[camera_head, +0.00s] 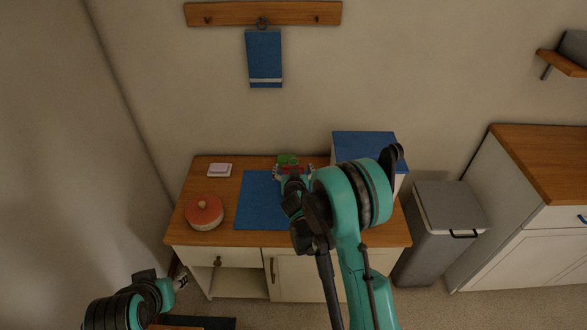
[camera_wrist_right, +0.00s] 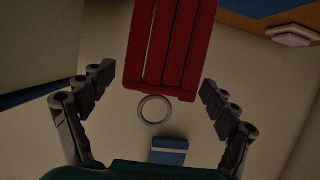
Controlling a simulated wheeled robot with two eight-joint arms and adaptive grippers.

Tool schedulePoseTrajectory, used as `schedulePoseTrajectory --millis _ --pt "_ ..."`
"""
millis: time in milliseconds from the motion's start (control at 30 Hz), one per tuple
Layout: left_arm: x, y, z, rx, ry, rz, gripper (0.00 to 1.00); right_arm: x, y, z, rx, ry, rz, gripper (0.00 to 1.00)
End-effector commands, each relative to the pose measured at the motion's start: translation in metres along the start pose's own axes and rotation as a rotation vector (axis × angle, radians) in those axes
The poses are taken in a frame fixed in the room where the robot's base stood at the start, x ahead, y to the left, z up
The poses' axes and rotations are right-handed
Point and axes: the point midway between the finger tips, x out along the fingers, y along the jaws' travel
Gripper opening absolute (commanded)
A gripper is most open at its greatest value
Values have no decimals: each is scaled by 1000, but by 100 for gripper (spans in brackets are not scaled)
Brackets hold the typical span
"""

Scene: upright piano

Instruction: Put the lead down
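My arm hides part of the mat, and I cannot tell what the lead rests on. My left gripper (camera_head: 181,280) is low at the left, away from the lead.
The blue mat (camera_head: 258,200) lies on a wooden-topped cabinet (camera_head: 190,238). A red-lidded pot (camera_head: 205,212) and a soap dish (camera_head: 219,171) stand left of it. A green thing (camera_head: 287,160) is behind the gripper, a blue-topped box (camera_head: 363,143) to the right. A blue towel (camera_head: 264,58) hangs above.

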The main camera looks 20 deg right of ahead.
Motion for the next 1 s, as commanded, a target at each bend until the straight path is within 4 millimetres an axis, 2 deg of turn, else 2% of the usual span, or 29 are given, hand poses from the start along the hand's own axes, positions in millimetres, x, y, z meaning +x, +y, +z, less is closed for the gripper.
schedulePoseTrajectory --millis 167,233,367,567,700,867,1000 --pt "0 0 0 0 0 0 40 -1 0 -3 0 0 0 87" --pt "-3 0 -2 0 0 0 40 -8 0 -4 0 0 -1 87" --pt "-11 0 -8 0 0 0 40 -32 -1 -6 -2 0 -2 87" --pt "-22 0 -16 0 0 0 40 -79 0 -6 -1 0 -2 87" --pt "-22 0 -16 0 0 0 40 -103 0 -3 -1 0 -2 87" --pt "-17 0 -12 0 0 0 40 -118 0 -2 -1 0 0 87" --pt "-17 0 -12 0 0 0 40 -128 4 -9 -4 -21 7 87"
